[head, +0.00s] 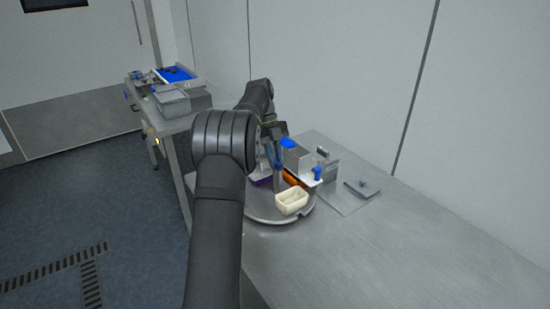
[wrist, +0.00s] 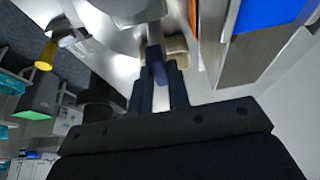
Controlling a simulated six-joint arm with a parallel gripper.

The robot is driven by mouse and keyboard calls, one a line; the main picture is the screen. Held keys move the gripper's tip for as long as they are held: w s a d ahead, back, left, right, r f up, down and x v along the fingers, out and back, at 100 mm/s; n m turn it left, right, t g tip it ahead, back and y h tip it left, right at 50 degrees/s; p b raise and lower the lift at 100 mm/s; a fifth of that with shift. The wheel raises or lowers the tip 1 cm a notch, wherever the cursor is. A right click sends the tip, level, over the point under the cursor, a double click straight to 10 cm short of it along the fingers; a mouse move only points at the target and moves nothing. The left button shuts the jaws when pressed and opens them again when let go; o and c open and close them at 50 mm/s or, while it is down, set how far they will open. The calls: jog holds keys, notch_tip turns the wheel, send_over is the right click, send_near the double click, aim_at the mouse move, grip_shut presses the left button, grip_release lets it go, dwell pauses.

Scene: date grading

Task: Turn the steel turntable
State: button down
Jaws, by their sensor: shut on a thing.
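The steel turntable (head: 268,219) is a round disc on the bench, partly hidden behind my arm in the head view. A cream tub (head: 292,201) sits near its front edge, with an orange item (head: 294,180) and a purple item (head: 262,181) behind. My gripper (head: 278,164) points down over the turntable. In the wrist view my gripper (wrist: 158,88) is shut on a blue-grey upright post (wrist: 155,55). The post's foot is hard to make out, so I cannot tell for sure that it joins the turntable. The cream tub (wrist: 178,48) shows just beyond the fingers.
A grey block with a blue top (head: 297,156) and a blue-capped item (head: 318,174) stand close on the right. A flat metal plate (head: 345,198) lies farther right. The bench front (head: 400,255) is clear. A side table with a blue tray (head: 178,74) stands at back left.

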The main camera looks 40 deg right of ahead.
jog(key=c, duration=1.4)
grip_release()
jog(key=shift+o, duration=0.2)
jog(key=shift+r, duration=0.15)
notch_tip(320, 180, up, 4)
jog(key=shift+f, duration=0.1)
jog(key=s+d+r, duration=0.3)
jog(key=s+r, duration=0.4)
jog(key=s, duration=0.4)
jog(key=shift+d, duration=0.15)
